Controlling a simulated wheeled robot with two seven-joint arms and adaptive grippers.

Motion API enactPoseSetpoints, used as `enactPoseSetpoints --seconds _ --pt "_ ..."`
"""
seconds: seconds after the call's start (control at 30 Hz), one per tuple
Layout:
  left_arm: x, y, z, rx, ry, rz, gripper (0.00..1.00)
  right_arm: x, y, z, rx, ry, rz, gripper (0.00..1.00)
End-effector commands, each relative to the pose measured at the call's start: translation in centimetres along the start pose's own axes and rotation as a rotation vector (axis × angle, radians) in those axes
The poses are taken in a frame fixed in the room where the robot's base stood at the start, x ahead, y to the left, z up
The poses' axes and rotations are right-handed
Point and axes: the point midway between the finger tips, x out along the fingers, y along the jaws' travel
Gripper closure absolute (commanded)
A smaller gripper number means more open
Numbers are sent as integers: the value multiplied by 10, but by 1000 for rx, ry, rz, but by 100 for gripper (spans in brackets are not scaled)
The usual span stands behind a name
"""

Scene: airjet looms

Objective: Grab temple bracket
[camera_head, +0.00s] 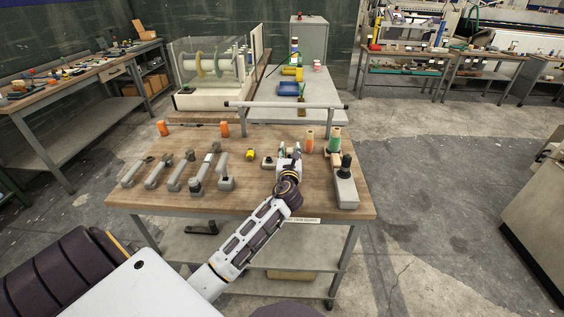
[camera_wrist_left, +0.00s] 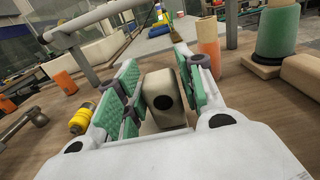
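My left gripper (camera_head: 289,155) is low over the right half of the wooden bench; its green-padded fingers (camera_wrist_left: 158,88) show in the left wrist view. A pale block-like part with a dark round hole (camera_wrist_left: 163,92), seemingly the temple bracket, stands between the pads. The fingers are apart on both sides of it, with narrow gaps; firm contact does not show. In the head view the gripper mostly hides this part. My right gripper is not in view.
Several grey metal parts (camera_head: 182,172) lie on the left of the bench (camera_head: 240,202). A yellow piece (camera_head: 250,154) lies left of the gripper. Orange (camera_head: 310,141) and green (camera_head: 335,141) spools and a long grey part (camera_head: 345,188) stand right. A rail (camera_head: 285,105) crosses behind.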

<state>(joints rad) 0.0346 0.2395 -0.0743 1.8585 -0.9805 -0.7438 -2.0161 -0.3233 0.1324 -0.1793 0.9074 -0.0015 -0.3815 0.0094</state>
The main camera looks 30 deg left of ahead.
Motion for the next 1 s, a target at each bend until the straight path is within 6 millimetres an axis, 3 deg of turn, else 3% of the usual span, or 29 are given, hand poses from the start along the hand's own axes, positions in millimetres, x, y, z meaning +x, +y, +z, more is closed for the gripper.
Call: enactPoseSetpoints --seconds 0.03,0.27,0.67,1.0 --pt "0 0 0 0 0 0 73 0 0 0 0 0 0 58" --pt "0 0 0 0 0 0 100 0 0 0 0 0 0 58" --pt "0 0 6 0 -3 0 100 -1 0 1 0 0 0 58" --pt "0 0 44 0 -6 0 100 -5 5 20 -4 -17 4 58"
